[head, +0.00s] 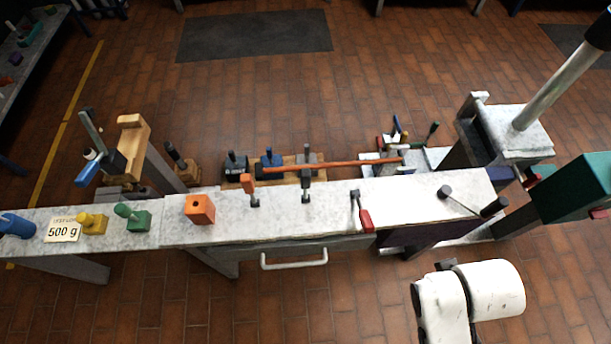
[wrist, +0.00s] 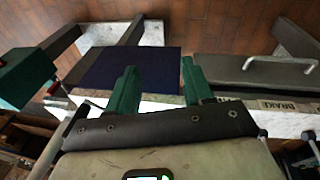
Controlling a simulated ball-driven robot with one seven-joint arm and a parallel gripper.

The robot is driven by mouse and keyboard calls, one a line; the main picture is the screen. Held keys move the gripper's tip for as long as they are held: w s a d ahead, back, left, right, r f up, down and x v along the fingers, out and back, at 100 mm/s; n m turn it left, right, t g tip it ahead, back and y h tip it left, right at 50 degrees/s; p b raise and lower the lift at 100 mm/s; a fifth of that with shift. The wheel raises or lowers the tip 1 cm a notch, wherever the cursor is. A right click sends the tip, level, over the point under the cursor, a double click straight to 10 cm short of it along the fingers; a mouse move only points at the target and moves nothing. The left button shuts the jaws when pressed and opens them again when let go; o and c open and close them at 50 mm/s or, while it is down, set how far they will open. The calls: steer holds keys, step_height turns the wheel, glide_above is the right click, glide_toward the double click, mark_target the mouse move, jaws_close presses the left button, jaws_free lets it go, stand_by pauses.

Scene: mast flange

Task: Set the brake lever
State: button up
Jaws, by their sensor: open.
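A short lever with a red grip (head: 366,220) stands at the front edge of the bench top in the head view, just right of the drawer handle. A label reading BRAKE (wrist: 290,105) shows on the bench edge in the wrist view; which lever it belongs to is not clear. A second lever with a black grip (head: 493,207) lies at the bench's right end. My gripper (wrist: 157,74) has two green fingers, spread apart with nothing between them. They are over a dark blue panel (wrist: 100,72). My gripper is not visible in the head view.
A drawer with a white handle (head: 294,260) is in the bench front. A long orange bar (head: 335,166) runs along the back. An orange block (head: 199,209) sits to the left. A teal box (head: 575,190) and a grey pole (head: 555,82) stand right. Front floor is largely clear.

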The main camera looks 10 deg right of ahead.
mark_target(306, 180)
steer(key=w+a+r+n+t+h+b, duration=0.1)
steer(key=w+a+n+t+h+b, duration=0.2)
steer(key=w+n, duration=0.45)
steer(key=w+a+r+n+t+h+b, duration=0.1)
steer(key=w+a+n+t+h+b, duration=0.1)
steer(key=w+n+t, duration=0.5)
steer(key=a+n+t, duration=0.1)
steer(key=a+n, duration=0.1)
steer(key=n, duration=0.1)
steer(key=w+a+r+n+t+y+b, duration=0.1)
steer(key=a+n, duration=0.2)
steer(key=w+a+r+n+b, duration=0.1)
steer(key=a+n, duration=0.2)
steer(key=shift+a+r+t+y, duration=0.1)
steer(key=shift+r+t+y, duration=0.05)
steer(key=shift+t+y, duration=0.25)
steer(key=a+n+t+y+b, duration=0.25)
steer(key=a+n+y, duration=0.25)
steer(key=a+n, duration=0.65)
steer(key=w, duration=1)
steer(key=shift+w+a+r+m+t+p, duration=0.2)
steer(key=shift+r+m+t+p, duration=0.1)
steer(key=shift+r+t+p, duration=0.1)
steer(key=shift+s, duration=0.1)
jaws_close()
